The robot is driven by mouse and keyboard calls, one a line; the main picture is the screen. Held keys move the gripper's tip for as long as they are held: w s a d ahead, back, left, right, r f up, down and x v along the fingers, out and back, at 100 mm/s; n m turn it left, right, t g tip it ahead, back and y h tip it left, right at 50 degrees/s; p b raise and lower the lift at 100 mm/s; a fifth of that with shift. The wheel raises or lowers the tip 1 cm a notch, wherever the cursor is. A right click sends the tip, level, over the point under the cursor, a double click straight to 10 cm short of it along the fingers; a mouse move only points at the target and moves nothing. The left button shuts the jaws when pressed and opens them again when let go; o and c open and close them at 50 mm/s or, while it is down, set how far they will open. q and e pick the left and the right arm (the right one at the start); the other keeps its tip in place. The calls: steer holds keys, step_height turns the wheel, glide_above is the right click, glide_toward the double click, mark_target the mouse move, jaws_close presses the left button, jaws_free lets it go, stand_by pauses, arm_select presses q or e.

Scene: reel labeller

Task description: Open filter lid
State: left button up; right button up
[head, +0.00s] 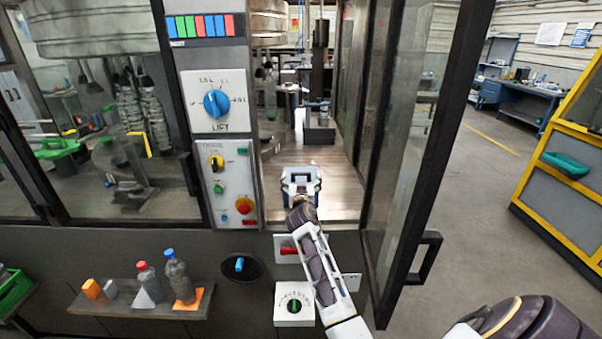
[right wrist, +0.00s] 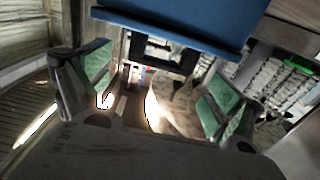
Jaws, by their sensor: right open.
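My right gripper (head: 300,174) reaches through the open machine doorway and is over the metal floor inside. In the right wrist view my right gripper (right wrist: 160,88) is open, with its two green-padded fingers wide apart. I see nothing held between them. A blue panel-like shape crosses the top of that view; I cannot tell what it belongs to. I cannot make out a filter lid for certain in either view. A dark upright fixture (head: 319,90) stands further back in the machine. My left gripper is not in view.
The glass door (head: 402,130) stands open on the right, its black handle (head: 426,258) facing the aisle. Control panels (head: 231,182) line the left of the opening. A shelf (head: 120,302) with bottles and small blocks juts out at lower left. Floor at right is clear.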

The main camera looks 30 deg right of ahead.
mark_target(301, 174)
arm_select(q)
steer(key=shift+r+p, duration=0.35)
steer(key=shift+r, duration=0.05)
arm_select(e)
steer(key=shift+x, duration=2.05)
steer(key=shift+d, duration=0.1)
steer(key=c, duration=1.5)
steer(key=shift+o, duration=0.2)
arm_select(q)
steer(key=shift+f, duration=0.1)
arm_select(e)
steer(key=shift+w, duration=0.1)
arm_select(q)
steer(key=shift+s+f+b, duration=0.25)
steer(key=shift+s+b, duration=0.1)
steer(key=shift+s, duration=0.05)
arm_select(e)
steer(key=shift+r, duration=0.3)
